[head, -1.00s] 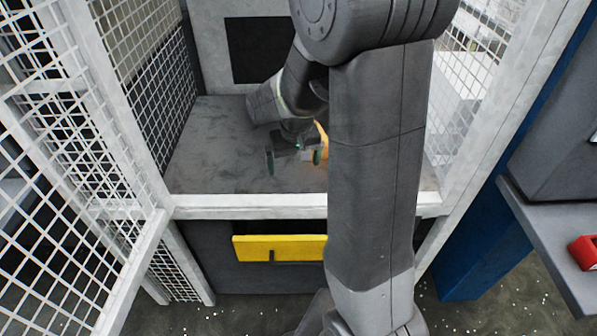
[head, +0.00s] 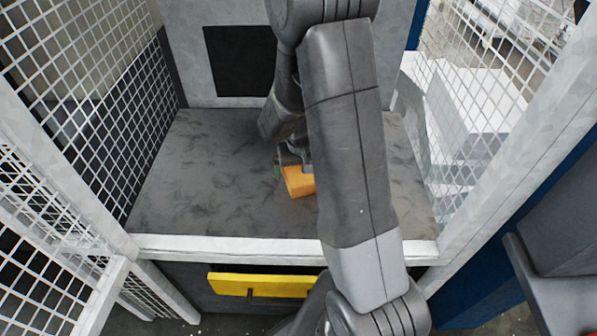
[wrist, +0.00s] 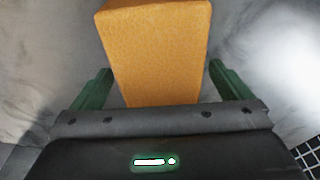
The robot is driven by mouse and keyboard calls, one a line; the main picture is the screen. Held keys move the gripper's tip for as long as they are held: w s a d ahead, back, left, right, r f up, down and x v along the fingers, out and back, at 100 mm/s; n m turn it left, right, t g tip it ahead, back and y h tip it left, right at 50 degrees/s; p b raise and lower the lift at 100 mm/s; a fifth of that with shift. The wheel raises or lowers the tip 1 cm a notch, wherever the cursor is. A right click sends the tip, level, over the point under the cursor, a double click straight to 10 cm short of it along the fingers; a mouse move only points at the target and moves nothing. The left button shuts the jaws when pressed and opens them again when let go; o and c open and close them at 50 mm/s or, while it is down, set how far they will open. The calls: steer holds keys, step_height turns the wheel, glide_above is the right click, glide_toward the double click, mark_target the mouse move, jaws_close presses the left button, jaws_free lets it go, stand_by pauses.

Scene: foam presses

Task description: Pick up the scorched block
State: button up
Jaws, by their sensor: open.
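An orange foam block (head: 299,181) lies on the grey press bed, its right side partly hidden behind my arm in the head view. It is the only block in sight; no clear scorch mark shows on its visible faces. In the wrist view the block (wrist: 156,50) stands between the two green fingers of my gripper (wrist: 160,68), with a gap on each side. My gripper is open and holds nothing. In the head view my gripper (head: 290,163) is low over the bed at the block, mostly hidden by the block and my arm.
The grey bed (head: 200,180) is otherwise clear. White mesh guards (head: 95,110) stand at left and right, and a pale front rail (head: 230,247) runs along the near edge. A yellow drawer front (head: 262,285) is below. A dark square opening (head: 240,60) is in the back wall.

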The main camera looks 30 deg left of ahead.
steer(key=shift+c, duration=0.2)
steer(key=c, duration=1)
